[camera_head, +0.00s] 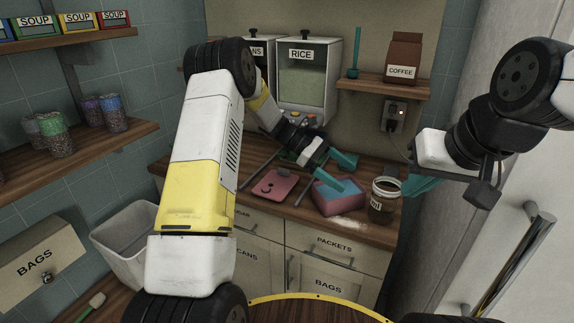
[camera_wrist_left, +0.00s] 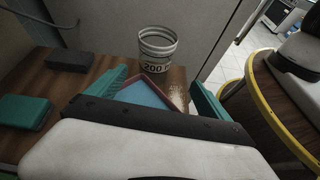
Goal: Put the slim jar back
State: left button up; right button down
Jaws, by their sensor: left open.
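A clear glass jar (camera_head: 384,201) with a light rim and dark contents stands upright on the counter at the right. A jar labelled 200 (camera_wrist_left: 157,48), apparently the same one, shows beyond the fingers in the left wrist view. I cannot tell whether it is the slim jar. My left gripper (camera_head: 346,176) is open and empty, above a pink-and-blue box (camera_head: 336,197) and left of the jar; its teal fingers also show in the left wrist view (camera_wrist_left: 160,96). My right gripper (camera_head: 424,186) is at the right of the jar, its fingers mostly hidden by its body.
A pink board (camera_head: 273,186) lies on the counter. Dispensers, one marked RICE (camera_head: 302,80), stand behind. A small shelf (camera_head: 385,88) holds a coffee bag (camera_head: 403,57). The left lower shelf (camera_head: 80,148) holds several filled jars (camera_head: 112,113). A bin (camera_head: 122,240) stands below.

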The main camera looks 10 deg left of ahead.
pick_arm(q)
jog(key=s+a+r+m+t+y, duration=0.4)
jog(key=s+a+r+m+y, duration=0.35)
jog(key=s+r, duration=0.65)
jog(key=s+a+r+m+t+y, duration=0.2)
jog(key=s+a+m+t, duration=0.3)
jog(key=s+a, duration=0.5)
jog(key=s+m, duration=0.2)
jog(key=s, duration=0.1)
jog(key=shift+s+a+r+t+y, duration=0.2)
jog(key=shift+s+a+t+y, duration=0.15)
jog(key=shift+s+a+t, duration=0.05)
